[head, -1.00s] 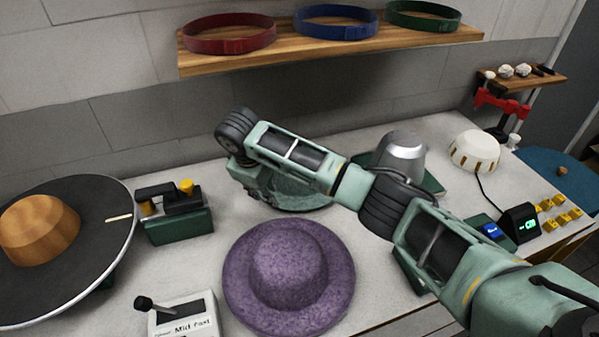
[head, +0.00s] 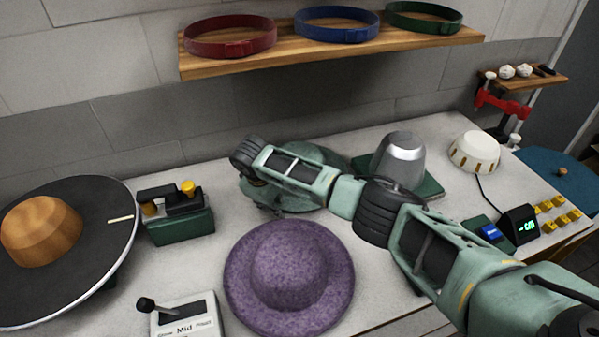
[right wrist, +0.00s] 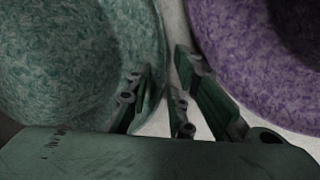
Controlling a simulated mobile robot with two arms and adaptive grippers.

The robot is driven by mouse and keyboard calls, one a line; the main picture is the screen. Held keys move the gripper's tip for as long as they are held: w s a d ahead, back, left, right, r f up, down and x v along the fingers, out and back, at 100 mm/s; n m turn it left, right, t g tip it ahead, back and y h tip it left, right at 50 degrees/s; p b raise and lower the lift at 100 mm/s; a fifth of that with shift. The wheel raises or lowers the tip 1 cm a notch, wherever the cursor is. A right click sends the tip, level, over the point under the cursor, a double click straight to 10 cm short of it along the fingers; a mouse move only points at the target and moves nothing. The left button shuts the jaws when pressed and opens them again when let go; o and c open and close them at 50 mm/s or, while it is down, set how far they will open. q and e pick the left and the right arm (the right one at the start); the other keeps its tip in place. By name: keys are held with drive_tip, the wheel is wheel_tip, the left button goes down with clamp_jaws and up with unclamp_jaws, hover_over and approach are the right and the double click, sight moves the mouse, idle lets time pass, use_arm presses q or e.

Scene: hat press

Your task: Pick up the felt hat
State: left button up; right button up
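A purple felt hat (head: 289,272) with a wide round brim lies crown up at the front middle of the bench. A teal felt hat (head: 310,157) lies behind it, partly hidden by my right arm. In the right wrist view, the teal hat (right wrist: 70,60) fills the left and the purple hat (right wrist: 245,60) the upper right. My right gripper (right wrist: 162,66) points down between the two brims, its fingers apart with pale bench showing between them. It holds nothing; whether a finger touches the teal brim is unclear. My left gripper is out of view.
A wooden crown block (head: 40,230) stands on a dark round disc (head: 105,215) at left, beside a green device (head: 178,222). A labelled control box (head: 188,317) is at front. A metal dome (head: 403,160) and white dome (head: 474,151) stand back right. A shelf (head: 290,48) holds hatbands.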

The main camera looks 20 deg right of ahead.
clamp_jaws()
idle(0.3)
drive_tip(key=shift+r, duration=0.15)
drive_tip(key=shift+r, duration=0.25)
wheel_tip(320, 180, up, 4)
drive_tip(key=shift+s+f+b, duration=0.1)
drive_tip(key=shift+f+b, duration=0.15)
drive_tip(key=shift+b, duration=0.35)
drive_tip(key=s+d+r+b, duration=0.1)
drive_tip(key=s+r, duration=0.5)
drive_tip(key=s, duration=0.5)
drive_tip(key=shift+s+r, duration=0.2)
drive_tip(key=shift+r, duration=0.15)
